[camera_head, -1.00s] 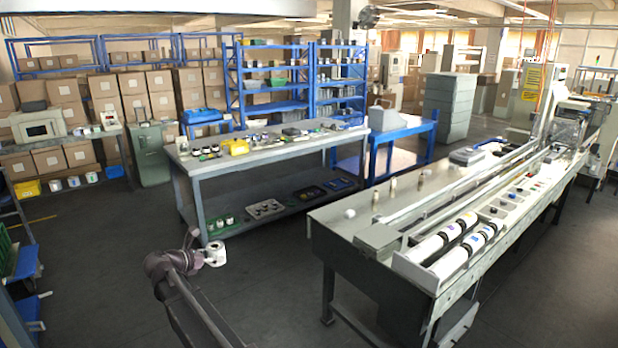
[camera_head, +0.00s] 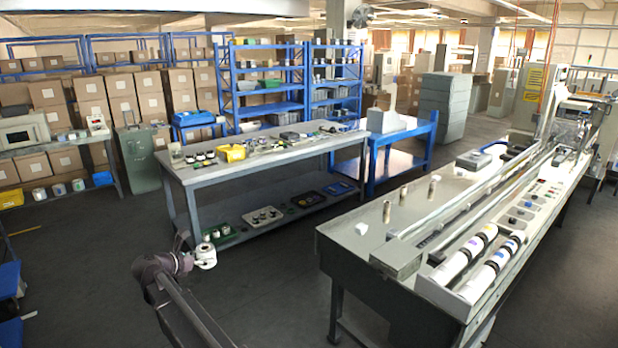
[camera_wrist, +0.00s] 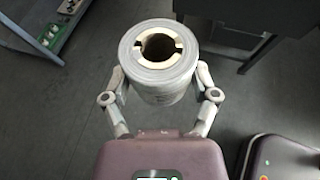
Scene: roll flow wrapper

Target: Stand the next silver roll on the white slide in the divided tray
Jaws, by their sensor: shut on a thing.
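My gripper (camera_wrist: 160,78) is shut on a silver-grey roll (camera_wrist: 160,84), with one finger on each side of it. The roll's pale core and open hole face the wrist camera. In the head view the roll (camera_head: 206,257) is held above open floor, between the long bench and the machine. The white slide (camera_head: 440,290) is at the near end of the machine on the right, with white and silver rolls (camera_head: 478,262) with dark bands lying in it. I cannot make out for sure which tray is the divided one.
The machine table (camera_head: 350,237) stands at the right, with a small white piece and several small upright cylinders on it. A grey bench (camera_head: 200,175) with cluttered top and lower shelf stands ahead. Blue shelving (camera_head: 225,90) and stacked boxes are behind. Dark floor between is clear.

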